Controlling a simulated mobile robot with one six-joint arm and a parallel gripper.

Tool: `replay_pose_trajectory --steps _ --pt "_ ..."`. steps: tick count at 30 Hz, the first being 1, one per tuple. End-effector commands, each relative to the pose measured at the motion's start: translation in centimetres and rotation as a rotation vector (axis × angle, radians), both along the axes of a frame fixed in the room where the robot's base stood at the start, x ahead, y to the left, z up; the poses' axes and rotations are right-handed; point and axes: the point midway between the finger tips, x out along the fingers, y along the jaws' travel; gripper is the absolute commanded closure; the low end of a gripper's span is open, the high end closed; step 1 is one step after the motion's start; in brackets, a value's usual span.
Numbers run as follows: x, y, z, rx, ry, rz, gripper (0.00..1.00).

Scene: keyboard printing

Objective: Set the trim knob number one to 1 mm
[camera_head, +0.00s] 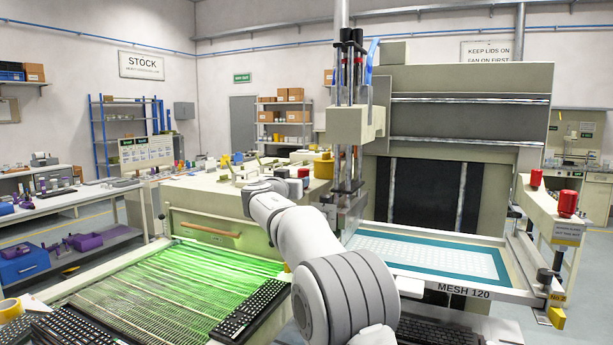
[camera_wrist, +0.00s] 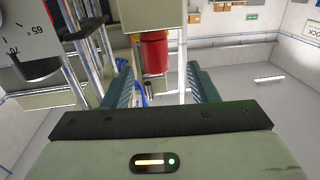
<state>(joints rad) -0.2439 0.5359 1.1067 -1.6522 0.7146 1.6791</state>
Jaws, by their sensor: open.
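A red knob (camera_wrist: 153,52) hangs below a beige block (camera_wrist: 155,14) in the wrist view. My gripper (camera_wrist: 160,75) is open, with one dark green finger on each side of the knob in the picture. Gaps show between the knob and both fingers; its depth relative to the fingertips is hard to tell. A white dial (camera_wrist: 22,40) with black marks and a red edge is cut off at the upper left, and its reading is unclear. A small red part (camera_head: 303,172) shows beside a yellow cylinder (camera_head: 323,165).
Two more red knobs, one rear (camera_head: 536,178) and one front (camera_head: 567,203), stand on the right-hand rail, with a "No 2" tag (camera_head: 556,296) below. Vertical metal rods (camera_head: 346,150) rise close to my arm. A green-lit bed (camera_head: 180,290) and keyboards (camera_head: 250,310) lie at left.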

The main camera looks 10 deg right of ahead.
Motion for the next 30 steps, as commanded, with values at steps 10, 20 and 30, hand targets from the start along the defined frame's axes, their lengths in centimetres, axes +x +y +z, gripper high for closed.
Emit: replay_pose_trajectory --steps 10,20,30 --pt "4.4 -3.3 0.6 -0.001 0.0 -0.015 0.47" --pt "6.5 -4.7 0.2 -0.001 -0.001 -0.018 0.47" --pt "6.6 -4.8 0.1 -0.001 -0.001 -0.019 0.53"
